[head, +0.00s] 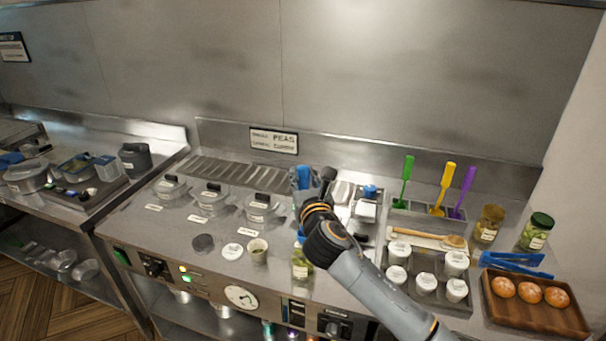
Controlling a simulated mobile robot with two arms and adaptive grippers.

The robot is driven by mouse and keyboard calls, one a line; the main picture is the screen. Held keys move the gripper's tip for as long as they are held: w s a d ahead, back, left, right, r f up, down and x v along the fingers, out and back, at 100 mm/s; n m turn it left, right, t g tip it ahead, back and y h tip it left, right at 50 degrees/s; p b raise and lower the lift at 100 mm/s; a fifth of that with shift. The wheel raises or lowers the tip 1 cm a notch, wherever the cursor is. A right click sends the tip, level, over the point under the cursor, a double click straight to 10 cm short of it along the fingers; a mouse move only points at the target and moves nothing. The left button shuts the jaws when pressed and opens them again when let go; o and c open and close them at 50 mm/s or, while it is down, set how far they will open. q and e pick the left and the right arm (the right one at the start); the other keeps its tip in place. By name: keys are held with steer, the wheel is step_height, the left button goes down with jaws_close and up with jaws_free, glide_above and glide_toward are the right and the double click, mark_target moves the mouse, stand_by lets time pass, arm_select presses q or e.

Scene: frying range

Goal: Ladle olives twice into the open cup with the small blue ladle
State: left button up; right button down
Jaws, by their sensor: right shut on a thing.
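My right gripper (312,192) hangs over the middle of the range, its arm coming in from the lower right. It is shut on the small blue ladle (303,178), whose blue handle shows beside the dark finger. More blue shows lower down, at the mouth of a glass jar (301,264) with green contents, probably the olives. My arm hides most of the ladle, and I cannot tell whether its bowl is inside the jar. The open cup (258,251) stands left of the jar, with something greenish inside. My left gripper is not in view.
A white lid (232,251) and a dark disc (203,243) lie left of the cup. Lidded clear containers (262,208) stand behind. Several white-lidded cups (426,282), a wooden tray (536,312) of orange balls and green, yellow and purple utensils (445,188) are at right.

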mark_target(303, 186)
steer(key=shift+f, duration=0.2)
steer(key=shift+f+b, duration=0.8)
steer(key=shift+f, duration=0.7)
steer(key=shift+f+b, duration=2.15)
steer(key=shift+f, duration=1.2)
steer(key=shift+r, duration=0.15)
step_height(303, 186, up, 7)
steer(key=p, duration=0.7)
steer(key=shift+f+p, duration=0.2)
steer(key=shift+p, duration=0.1)
steer(key=shift+r, duration=0.1)
